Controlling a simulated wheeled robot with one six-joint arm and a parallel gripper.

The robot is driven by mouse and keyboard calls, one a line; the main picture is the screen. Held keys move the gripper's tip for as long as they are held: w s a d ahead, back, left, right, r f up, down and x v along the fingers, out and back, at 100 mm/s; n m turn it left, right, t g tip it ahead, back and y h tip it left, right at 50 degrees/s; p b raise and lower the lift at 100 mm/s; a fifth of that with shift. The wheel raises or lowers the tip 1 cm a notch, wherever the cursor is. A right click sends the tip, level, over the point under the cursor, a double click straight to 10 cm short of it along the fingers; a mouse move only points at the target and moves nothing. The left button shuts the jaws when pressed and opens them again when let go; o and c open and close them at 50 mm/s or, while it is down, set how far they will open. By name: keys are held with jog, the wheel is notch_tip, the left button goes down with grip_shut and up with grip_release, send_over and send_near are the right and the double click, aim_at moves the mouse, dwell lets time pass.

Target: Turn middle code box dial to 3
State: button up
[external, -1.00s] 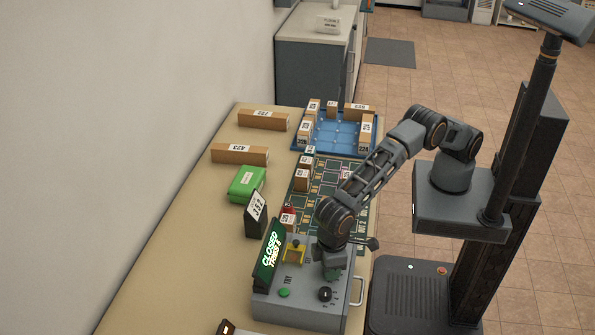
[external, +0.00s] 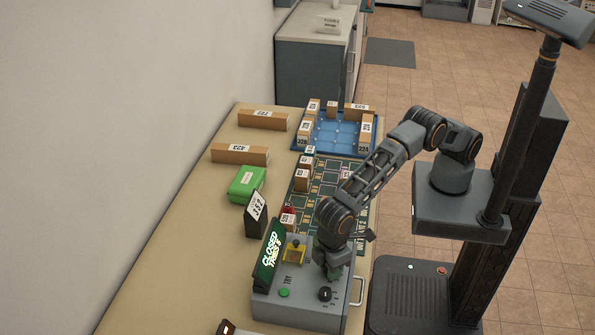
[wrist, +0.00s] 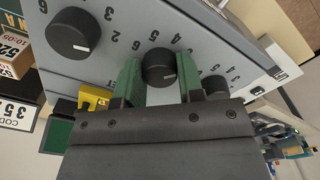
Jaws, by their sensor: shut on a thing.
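The grey code box (external: 275,310) stands at the near end of the table. Its middle dial (wrist: 160,66) is a black knob with a short white mark and digits around it. The mark appears toward the lower right of the knob in the wrist view; I cannot tell which digit it points to. My gripper (wrist: 160,84) has its green fingers on either side of this dial, shut on it. In the external view my gripper (external: 333,272) points down at the panel and hides the middle dial. Another black dial (wrist: 73,33) sits left in the wrist view, and a third (wrist: 215,84) lies partly hidden at right.
A tilted green display (external: 268,254) reads CLOSED with a tries line. A code card (external: 257,208) shows 352. A yellow part (external: 294,252) and green button (external: 284,293) are on the panel. Parcels, a blue tray (external: 340,133) and a green box (external: 246,184) stand farther along.

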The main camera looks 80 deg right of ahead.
jog(key=o, duration=0.9)
jog(key=shift+r, duration=0.1)
notch_tip(320, 180, up, 14)
jog(key=shift+f+b, duration=0.15)
jog(key=shift+b, duration=0.2)
